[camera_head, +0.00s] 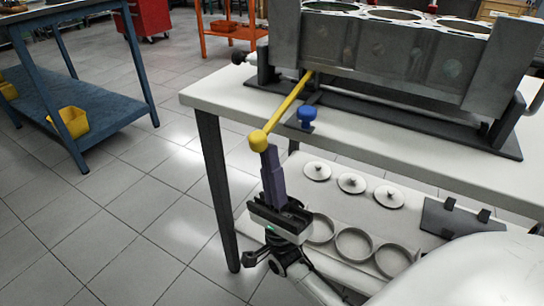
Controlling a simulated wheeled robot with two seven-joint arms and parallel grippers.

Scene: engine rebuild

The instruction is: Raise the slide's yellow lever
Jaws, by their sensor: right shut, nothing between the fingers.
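The yellow lever (289,107) slants out from the dark slide under the engine block (387,52). Its knobbed end (258,141) points down and to the left, past the table's left front edge. My right gripper (269,154) is shut and empty, with its purple-grey fingers pointing up. The fingertips are right at the underside of the lever's knob; I cannot tell whether they touch it. My left gripper is not in view.
The white table (225,98) carries the slide, with a blue knob (306,115) near the lever. A lower shelf (334,167) holds several discs and rings. A blue workbench (97,105) with a yellow bin (69,122) stands at left. The floor between is clear.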

